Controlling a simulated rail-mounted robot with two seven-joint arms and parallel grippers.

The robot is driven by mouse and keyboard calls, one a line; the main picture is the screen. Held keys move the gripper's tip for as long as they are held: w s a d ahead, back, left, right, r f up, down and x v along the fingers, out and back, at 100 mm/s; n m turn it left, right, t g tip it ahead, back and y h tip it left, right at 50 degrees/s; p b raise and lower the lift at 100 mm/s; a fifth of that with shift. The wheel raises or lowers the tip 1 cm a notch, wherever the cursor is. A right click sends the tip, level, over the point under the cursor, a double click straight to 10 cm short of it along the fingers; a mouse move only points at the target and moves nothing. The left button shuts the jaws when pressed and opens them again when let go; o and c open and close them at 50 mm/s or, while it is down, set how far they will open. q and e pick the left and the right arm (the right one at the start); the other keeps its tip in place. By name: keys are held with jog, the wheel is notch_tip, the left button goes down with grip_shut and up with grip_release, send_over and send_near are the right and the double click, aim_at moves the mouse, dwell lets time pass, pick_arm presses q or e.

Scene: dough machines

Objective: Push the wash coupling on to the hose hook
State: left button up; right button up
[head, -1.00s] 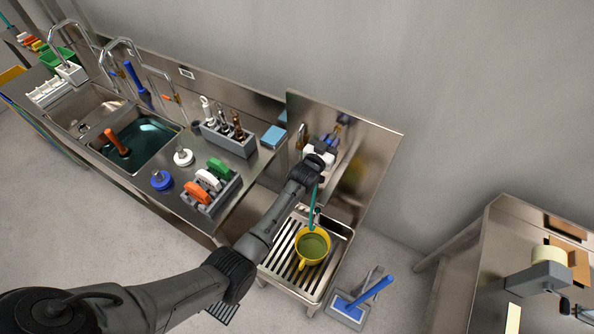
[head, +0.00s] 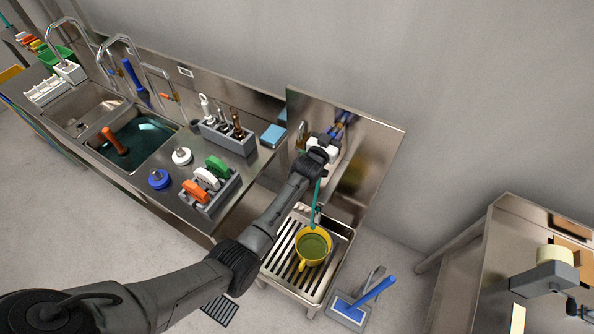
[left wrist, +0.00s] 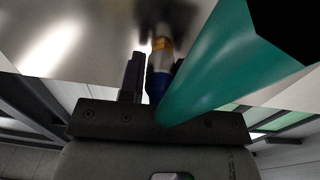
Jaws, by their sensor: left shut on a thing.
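My left gripper (head: 325,146) is shut in front of the steel back panel (head: 375,150) above the small drain sink. In the left wrist view, the gripper's fingers hold the wash coupling (left wrist: 158,84), a blue piece with a brass-coloured ring, close to the steel panel. The teal hose (left wrist: 220,62) crosses the left wrist view beside it. In the head view, the hose (head: 318,190) hangs from the gripper towards the yellow bucket. I cannot make out the hose hook; the gripper and coupling may hide it. My right gripper is not in view.
The yellow bucket (head: 299,251) stands on the slatted drain sink (head: 273,262). A small tap (head: 302,130) is left of the gripper. The counter at left carries a grey rack (head: 212,205) of coloured pieces and a tool holder (head: 238,146). A blue-handled brush lies in a floor pan (head: 347,316).

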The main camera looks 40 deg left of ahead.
pick_arm(q)
jog(key=o, duration=1.1)
jog(key=shift+o, duration=0.3)
jog(key=shift+s, duration=0.1)
jog(key=shift+s+p, duration=0.1)
jog(key=shift+p, duration=0.2)
jog(key=shift+s+d+p, duration=0.15)
jog(key=shift+s+p, duration=0.8)
jog(key=shift+s, duration=0.05)
jog(key=shift+s+p, duration=0.7)
jog(key=shift+s, duration=0.1)
jog(key=shift+s+d, duration=0.1)
jog(key=shift+s, duration=0.1)
